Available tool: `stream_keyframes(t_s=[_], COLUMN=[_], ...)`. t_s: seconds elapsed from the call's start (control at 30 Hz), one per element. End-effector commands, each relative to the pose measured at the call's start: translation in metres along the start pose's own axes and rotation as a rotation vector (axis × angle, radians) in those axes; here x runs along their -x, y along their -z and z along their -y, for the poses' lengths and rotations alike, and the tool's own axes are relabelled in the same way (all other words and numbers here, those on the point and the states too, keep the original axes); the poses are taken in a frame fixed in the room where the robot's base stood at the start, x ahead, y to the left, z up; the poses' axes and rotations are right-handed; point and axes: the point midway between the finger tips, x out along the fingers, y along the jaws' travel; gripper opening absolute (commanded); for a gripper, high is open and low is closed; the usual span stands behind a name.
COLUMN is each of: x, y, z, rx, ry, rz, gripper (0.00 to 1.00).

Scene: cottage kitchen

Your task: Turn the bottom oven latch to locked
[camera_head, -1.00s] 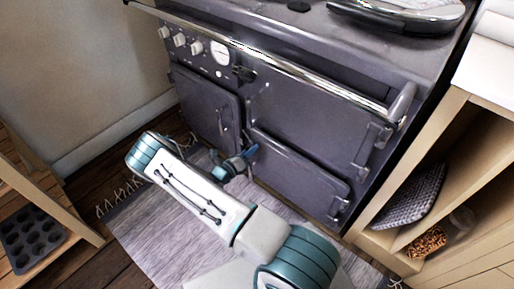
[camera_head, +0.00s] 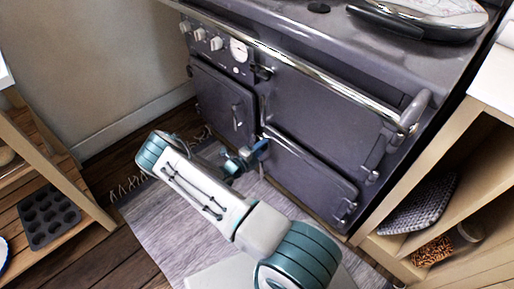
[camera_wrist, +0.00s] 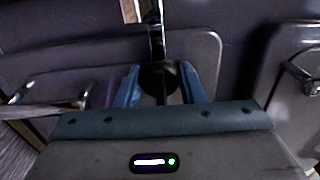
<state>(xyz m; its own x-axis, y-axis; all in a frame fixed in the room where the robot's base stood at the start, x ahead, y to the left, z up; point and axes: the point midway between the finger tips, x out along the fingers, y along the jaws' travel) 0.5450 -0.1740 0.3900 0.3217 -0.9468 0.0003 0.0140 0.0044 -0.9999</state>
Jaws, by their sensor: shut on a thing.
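The bottom oven door (camera_head: 305,172) is the low grey door at the right of the range and looks closed. My gripper (camera_head: 259,149) is at that door's upper left corner. In the wrist view my gripper (camera_wrist: 161,76) has its two blue fingers on either side of a dark rounded latch piece (camera_wrist: 158,80) and is shut on it. A dark shiny bar (camera_wrist: 156,35) runs up from this piece. In the head view the gripper hides most of the latch, and I cannot tell its exact angle.
The upper oven door (camera_head: 315,110) and left door (camera_head: 222,98) look closed. A chrome rail (camera_head: 320,75) crosses the range front. Wooden shelves stand at right (camera_head: 400,245) and left (camera_head: 75,180), the left one with a muffin tin (camera_head: 48,217). A grey rug (camera_head: 160,222) covers the floor.

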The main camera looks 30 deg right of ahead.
Motion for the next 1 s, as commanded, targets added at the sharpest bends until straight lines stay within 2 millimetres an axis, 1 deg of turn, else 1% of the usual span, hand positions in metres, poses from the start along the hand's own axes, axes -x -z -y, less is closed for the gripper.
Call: stream_keyframes(t_s=[0.2,0.57,0.6,0.63,0.67,0.9,1.0], x=[-0.0045,-0.0047,-0.0046,-0.0045,-0.0045,-0.0043,-0.0003], y=[0.0035,0.0037,0.0035,0.0035,0.0034,0.0031,0.0028], z=[-0.0006,-0.0005,-0.0005,-0.0004,-0.0004,-0.0001,0.0003], rx=[0.029,0.033,0.033,0.033,0.033,0.031,0.030], ry=[-0.002,-0.001,-0.001,-0.001,-0.001,0.000,-0.001], rz=[-0.011,-0.010,-0.009,-0.009,-0.009,-0.009,-0.008], gripper=[0.00,0.00,0.47,0.55,0.57,0.57,0.57])
